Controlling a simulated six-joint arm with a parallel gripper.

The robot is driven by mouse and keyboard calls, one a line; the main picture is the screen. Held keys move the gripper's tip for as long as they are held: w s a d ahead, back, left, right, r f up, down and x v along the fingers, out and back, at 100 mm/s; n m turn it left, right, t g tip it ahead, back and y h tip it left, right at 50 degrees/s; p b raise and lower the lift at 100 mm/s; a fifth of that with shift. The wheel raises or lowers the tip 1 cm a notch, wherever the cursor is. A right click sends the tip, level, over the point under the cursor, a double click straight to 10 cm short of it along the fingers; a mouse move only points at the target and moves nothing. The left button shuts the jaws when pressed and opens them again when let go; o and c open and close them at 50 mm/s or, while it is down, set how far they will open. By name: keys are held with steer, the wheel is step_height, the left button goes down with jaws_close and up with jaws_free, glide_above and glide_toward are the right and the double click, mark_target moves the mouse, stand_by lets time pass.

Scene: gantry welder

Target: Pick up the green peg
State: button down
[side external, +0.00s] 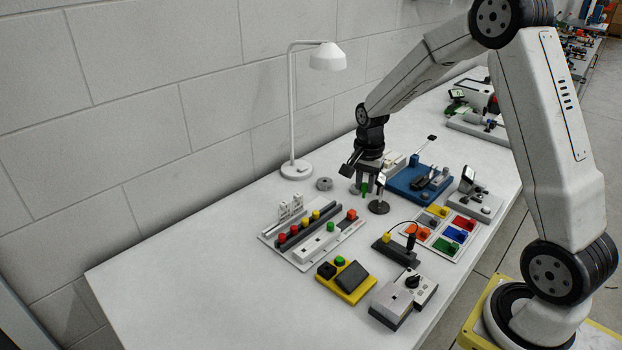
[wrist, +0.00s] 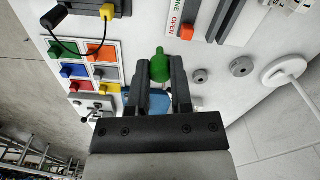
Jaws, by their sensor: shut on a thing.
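The green peg (wrist: 159,68) sits between the two fingers of my gripper (wrist: 158,75) in the wrist view. The fingers are shut on it, and its narrow tip sticks out past them. In the side view the peg shows as a small green piece (side external: 365,188) under my gripper (side external: 368,178), above the white table near the blue fixture. The gap between peg and table is hard to judge in that view.
A blue fixture (side external: 407,188) stands just right of my gripper, and a small dark round stand (side external: 379,207) is close in front. A rack with coloured pegs (side external: 311,233), a colour-square board (side external: 437,244) and a white lamp (side external: 296,168) are nearby. The table's left front is clear.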

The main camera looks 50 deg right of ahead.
steer(key=shift+s+a+r, duration=0.15)
steer(key=shift+s+r, duration=0.1)
steer(key=shift+s, duration=0.35)
steer(key=shift+s+a+r, duration=0.15)
steer(key=shift+s+r, duration=0.1)
steer(key=shift+s, duration=0.3)
steer(key=w+a+f, duration=0.5)
steer(key=w+a, duration=0.2)
steer(key=a, duration=0.3)
steer(key=shift+w+a+f, duration=0.2)
steer(key=shift+w+f, duration=0.05)
steer(key=shift+f, duration=0.1)
steer(key=shift+f, duration=0.25)
steer(key=shift+f, duration=2.2)
steer(key=shift+f, duration=1.35)
stand_by(0.6)
